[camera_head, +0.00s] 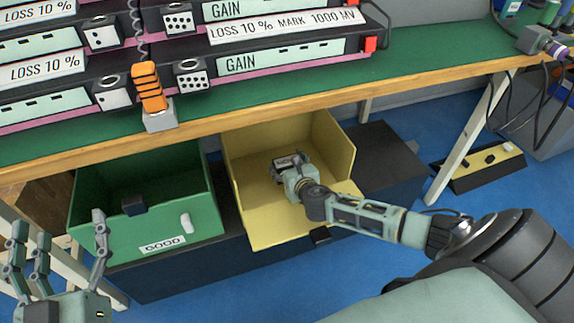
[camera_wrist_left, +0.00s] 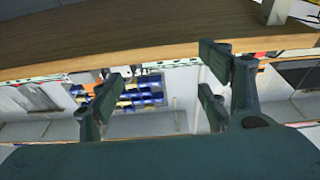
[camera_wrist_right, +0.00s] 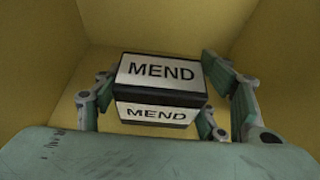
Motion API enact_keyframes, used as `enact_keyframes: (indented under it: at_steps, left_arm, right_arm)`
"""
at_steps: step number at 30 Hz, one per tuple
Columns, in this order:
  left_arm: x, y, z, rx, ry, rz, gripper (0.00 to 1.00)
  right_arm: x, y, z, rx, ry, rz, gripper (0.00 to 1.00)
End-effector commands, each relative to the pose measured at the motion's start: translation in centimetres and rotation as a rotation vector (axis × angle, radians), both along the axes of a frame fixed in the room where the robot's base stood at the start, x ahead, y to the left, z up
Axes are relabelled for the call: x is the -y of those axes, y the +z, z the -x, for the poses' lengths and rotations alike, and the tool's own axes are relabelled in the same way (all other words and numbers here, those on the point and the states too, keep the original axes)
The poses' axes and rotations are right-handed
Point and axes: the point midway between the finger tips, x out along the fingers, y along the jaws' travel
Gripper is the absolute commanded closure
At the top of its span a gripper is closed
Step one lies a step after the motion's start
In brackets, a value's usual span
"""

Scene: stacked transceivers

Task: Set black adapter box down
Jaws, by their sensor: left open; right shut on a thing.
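A black adapter box (camera_wrist_right: 160,92) with white "MEND" labels fills the middle of the right wrist view. My right gripper (camera_head: 292,172) is shut on it, with fingers on both sides. They are inside the yellow bin (camera_head: 248,205); its yellow walls surround the box in the right wrist view. In the head view the gripper hides most of the box. I cannot tell whether the box touches the bin floor. My left gripper (camera_head: 60,238) is open and empty at the lower left, in front of the green bin (camera_head: 85,205).
The green-topped workbench (camera_head: 270,100) overhangs behind both bins and carries stacked transceivers (camera_head: 230,55) and an orange-handled device (camera_head: 150,90).

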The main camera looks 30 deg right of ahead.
Motion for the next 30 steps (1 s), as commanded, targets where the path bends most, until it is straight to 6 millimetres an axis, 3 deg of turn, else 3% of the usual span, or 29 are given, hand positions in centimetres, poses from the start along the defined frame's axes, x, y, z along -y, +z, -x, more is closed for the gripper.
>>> enact_keyframes:
  at_steps: [17, 18, 24, 30]
  left_arm:
    - [0.3, 1.7, 0.3, 0.081, -0.008, 0.024, 0.30]
    - [0.3, 1.7, 0.3, 0.081, -0.009, 0.022, 0.30]
    - [0.3, 1.7, 0.3, 0.079, -0.009, 0.022, 0.30]
    - [0.3, 1.7, 0.3, 0.078, -0.008, 0.022, 0.30]
  right_arm:
    - [0.0, -0.5, -0.1, 0.002, 0.001, 0.000, 0.66]
    - [0.0, -0.6, 0.0, 0.000, 0.001, 0.000, 0.31]
    - [0.0, -0.6, 0.0, 0.000, 0.001, 0.000, 0.15]
    - [0.0, -0.6, 0.0, 0.000, 0.000, 0.000, 0.15]
